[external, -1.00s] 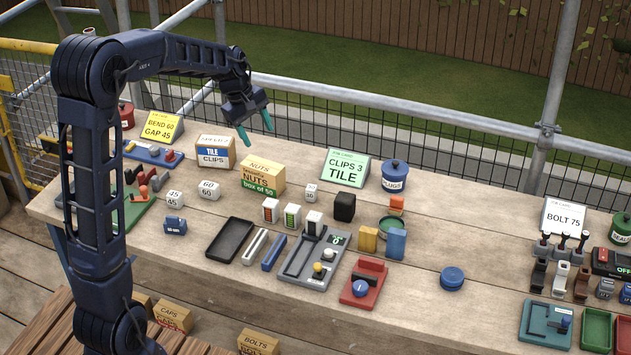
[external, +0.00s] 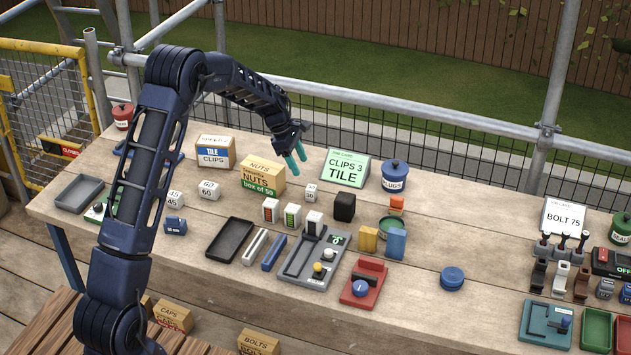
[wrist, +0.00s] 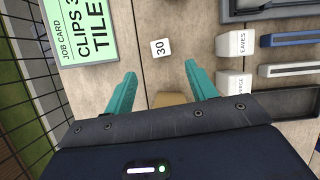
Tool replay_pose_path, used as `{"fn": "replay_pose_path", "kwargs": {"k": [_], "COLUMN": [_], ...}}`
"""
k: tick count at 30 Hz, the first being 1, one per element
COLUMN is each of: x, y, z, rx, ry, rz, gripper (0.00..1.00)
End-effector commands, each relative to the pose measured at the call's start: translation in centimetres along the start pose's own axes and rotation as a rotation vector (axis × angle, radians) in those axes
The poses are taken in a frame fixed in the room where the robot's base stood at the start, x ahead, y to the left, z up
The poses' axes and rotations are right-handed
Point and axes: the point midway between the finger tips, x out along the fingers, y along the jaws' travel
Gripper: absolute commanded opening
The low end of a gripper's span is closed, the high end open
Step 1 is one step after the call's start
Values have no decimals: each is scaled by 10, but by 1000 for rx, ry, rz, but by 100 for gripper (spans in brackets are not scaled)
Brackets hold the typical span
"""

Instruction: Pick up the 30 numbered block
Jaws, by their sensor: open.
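The 30 numbered block (external: 310,193) is a small white cube standing on the wooden bench, between the nuts box and the black block. It also shows in the wrist view (wrist: 161,47), lying ahead of my fingers with its 30 face visible. My gripper (external: 295,160) has teal fingers pointing down, above and a little left of and behind the block. In the wrist view my gripper (wrist: 160,75) is open, with nothing between its fingertips, and the block lies just beyond the gap. The fingers are apart from the block.
The nuts box (external: 263,174) stands just left of the block. The green job card (external: 346,169) is behind it to the right. The black block (external: 344,206) and white EAVES block (wrist: 235,45) are near. The bench between them is bare.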

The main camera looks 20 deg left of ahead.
Motion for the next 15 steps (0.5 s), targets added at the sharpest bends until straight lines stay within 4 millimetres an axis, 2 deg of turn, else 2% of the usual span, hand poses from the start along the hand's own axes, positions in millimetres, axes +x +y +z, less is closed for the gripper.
{"fn": "replay_pose_path", "kwargs": {"k": [15], "x": [56], "y": [0], "z": [0], "rx": [-1], "ry": [0], "rz": [-2], "gripper": [56]}}
